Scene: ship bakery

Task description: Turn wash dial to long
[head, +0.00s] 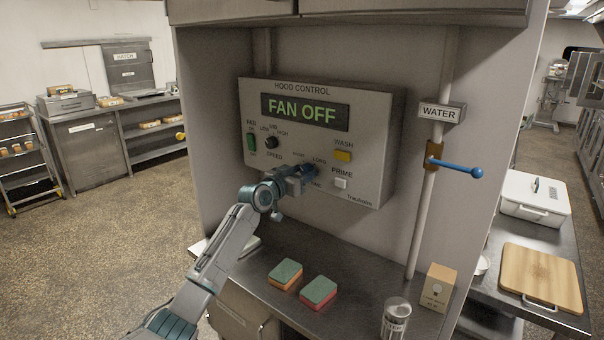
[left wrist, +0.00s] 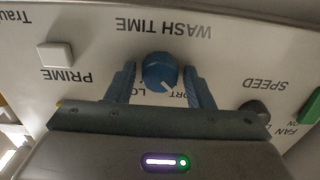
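The blue wash dial (left wrist: 159,70) is on the grey hood control panel (head: 375,120), under the letters WASH TIME in the left wrist view, which is upside down. Its white pointer line points down and right in that view, toward the partly hidden SHORT label. The LONG label is also partly hidden. My left gripper (head: 306,176) is at the panel in the head view, with one finger on either side of the dial. The fingers look open, with a narrow gap beside the dial at left; contact at right is unclear. My right gripper is not in view.
The panel also has a black speed knob (head: 271,142), a green fan switch (head: 251,141), a yellow wash button (head: 343,156) and a white prime button (head: 341,183). Two sponges (head: 318,292) lie on the counter below. A blue-handled water valve (head: 456,168) sticks out at right.

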